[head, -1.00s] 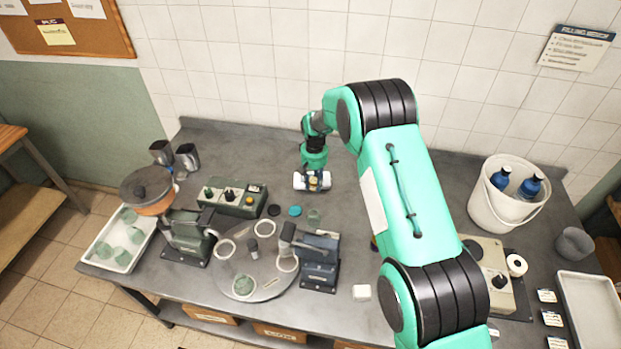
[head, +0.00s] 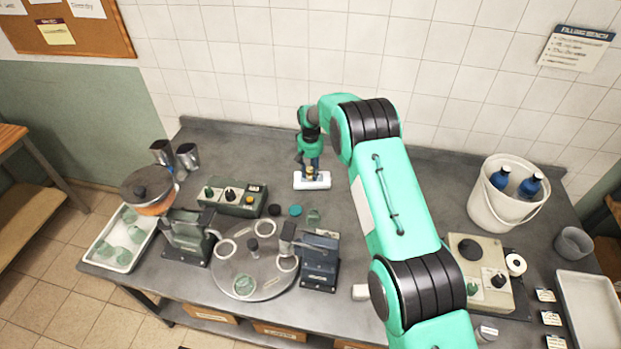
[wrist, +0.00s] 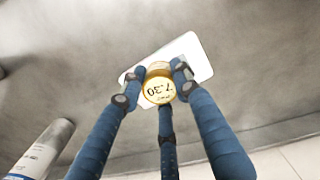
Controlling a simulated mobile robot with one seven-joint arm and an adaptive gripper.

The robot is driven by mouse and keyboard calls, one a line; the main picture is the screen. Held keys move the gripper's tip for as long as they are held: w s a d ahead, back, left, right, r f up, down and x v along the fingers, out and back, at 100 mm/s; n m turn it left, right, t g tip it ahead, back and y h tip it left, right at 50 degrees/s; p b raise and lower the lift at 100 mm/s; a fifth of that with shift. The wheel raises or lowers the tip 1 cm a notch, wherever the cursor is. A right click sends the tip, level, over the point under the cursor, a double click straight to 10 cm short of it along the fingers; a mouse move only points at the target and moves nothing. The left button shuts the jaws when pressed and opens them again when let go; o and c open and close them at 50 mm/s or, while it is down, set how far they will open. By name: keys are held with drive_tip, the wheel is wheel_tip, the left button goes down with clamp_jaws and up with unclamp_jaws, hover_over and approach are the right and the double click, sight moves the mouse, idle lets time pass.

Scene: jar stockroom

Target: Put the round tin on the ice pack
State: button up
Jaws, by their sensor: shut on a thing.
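The ice pack (head: 300,181) is a flat white slab lying on the grey bench near the back middle. It also shows in the wrist view (wrist: 192,50), under my gripper. My gripper (head: 313,175) points down over the pack, with its blue fingers closed around the round tin. In the wrist view the round tin (wrist: 158,90) is small, with a yellow face marked 7.30, and sits between the fingertips (wrist: 157,83). The tin is over the pack; I cannot tell whether it touches it. Part of the pack is hidden behind the tin and fingers.
In front stand a control box (head: 233,197), a round turntable (head: 255,287) with rings and a dark blue device (head: 320,262). A white bucket (head: 495,215) with blue bottles is at right. Bench right of the pack is partly hidden by my arm. A labelled cylinder (wrist: 40,150) shows in the wrist view.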

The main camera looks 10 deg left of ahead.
sight(311, 178)
drive_tip(key=shift+f, duration=0.1)
drive_tip(key=shift+f, duration=1.65)
drive_tip(key=shift+f, duration=0.15)
drive_tip(key=o, duration=1.2)
drive_tip(key=shift+c, duration=0.2)
wheel_tip(311, 178, up, 12)
drive_tip(key=shift+r, duration=0.15)
